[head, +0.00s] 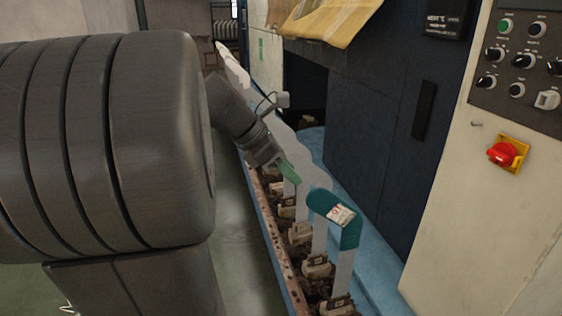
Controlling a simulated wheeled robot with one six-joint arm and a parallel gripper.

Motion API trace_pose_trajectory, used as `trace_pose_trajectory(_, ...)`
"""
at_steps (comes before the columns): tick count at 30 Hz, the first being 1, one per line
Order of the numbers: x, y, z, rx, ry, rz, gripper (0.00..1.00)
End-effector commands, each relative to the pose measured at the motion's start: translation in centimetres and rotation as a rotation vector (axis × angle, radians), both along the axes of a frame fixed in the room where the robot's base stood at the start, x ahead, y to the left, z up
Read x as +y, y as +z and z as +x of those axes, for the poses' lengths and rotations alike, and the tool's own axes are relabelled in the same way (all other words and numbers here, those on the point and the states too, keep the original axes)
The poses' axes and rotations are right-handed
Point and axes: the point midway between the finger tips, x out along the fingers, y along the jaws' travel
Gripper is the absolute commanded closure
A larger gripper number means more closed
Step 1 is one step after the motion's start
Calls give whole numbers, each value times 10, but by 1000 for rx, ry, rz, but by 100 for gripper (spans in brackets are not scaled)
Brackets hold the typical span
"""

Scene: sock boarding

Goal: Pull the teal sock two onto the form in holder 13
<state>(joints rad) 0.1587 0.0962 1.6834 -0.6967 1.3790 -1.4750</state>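A teal sock (325,205) with a white-and-red label sits over the top of the nearest white form (344,270). Its end hangs down the form's right side. My gripper (286,171) is farther along the row, to the left of and behind this sock. A muted green piece shows at its tip, beside another form. I cannot tell whether this piece is cloth or part of the gripper, or whether the fingers are open or shut. The holder numbers are too small to read, so I cannot tell which is holder 13.
Several white forms stand in brown holders (317,266) along a rusty rail (279,250) running away from me. A dark blue machine wall (370,130) stands close on the right. A panel (520,60) has knobs and a red switch (502,154). Yellowish cloth (335,20) hangs above.

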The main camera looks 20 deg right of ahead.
Motion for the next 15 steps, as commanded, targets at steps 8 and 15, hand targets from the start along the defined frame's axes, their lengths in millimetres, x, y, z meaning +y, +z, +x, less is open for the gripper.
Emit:
trace_pose_trajectory(8,14,17,2,-1,1,0,61)
trace_pose_trajectory(15,14,17,2,0,0,0,61)
